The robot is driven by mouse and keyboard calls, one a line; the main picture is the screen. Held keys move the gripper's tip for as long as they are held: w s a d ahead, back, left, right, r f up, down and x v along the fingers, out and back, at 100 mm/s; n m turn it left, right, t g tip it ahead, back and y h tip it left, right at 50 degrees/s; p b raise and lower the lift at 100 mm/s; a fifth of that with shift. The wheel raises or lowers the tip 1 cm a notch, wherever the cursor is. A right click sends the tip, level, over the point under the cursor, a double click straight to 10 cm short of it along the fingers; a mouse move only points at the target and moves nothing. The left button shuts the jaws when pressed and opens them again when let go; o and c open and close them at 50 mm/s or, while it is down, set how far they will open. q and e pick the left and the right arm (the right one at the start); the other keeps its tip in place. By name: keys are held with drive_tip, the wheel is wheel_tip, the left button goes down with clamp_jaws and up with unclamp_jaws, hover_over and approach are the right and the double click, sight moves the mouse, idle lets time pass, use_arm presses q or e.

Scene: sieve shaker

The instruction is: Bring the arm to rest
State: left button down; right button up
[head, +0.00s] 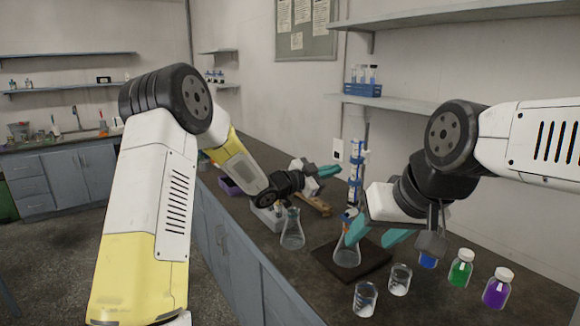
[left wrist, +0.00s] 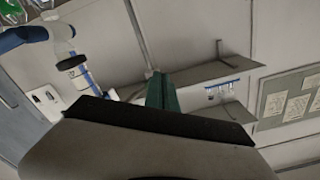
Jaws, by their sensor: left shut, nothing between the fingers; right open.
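My left gripper (head: 326,171) is shut and empty, with teal fingertips. It hangs above the bench, behind a flask and left of the blue-and-white column. In the left wrist view its teal fingers (left wrist: 161,92) point toward the wall and shelf. My right gripper (head: 375,234) is open, its teal fingers low over the dark square base of the stand. A conical flask (head: 347,252) stands on that base close to the right fingers; I cannot tell whether they touch it. My left arm is bent over the bench's front edge.
The bench (head: 250,240) holds another flask (head: 292,230), two beakers (head: 365,298) and bottles with blue, green (head: 461,270) and purple (head: 497,290) contents. The blue-and-white column (head: 355,175) rises near both grippers. A wall shelf (head: 385,102) with a blue tube rack (head: 363,90) is above.

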use_arm(q)
drive_tip(key=shift+v, duration=0.8)
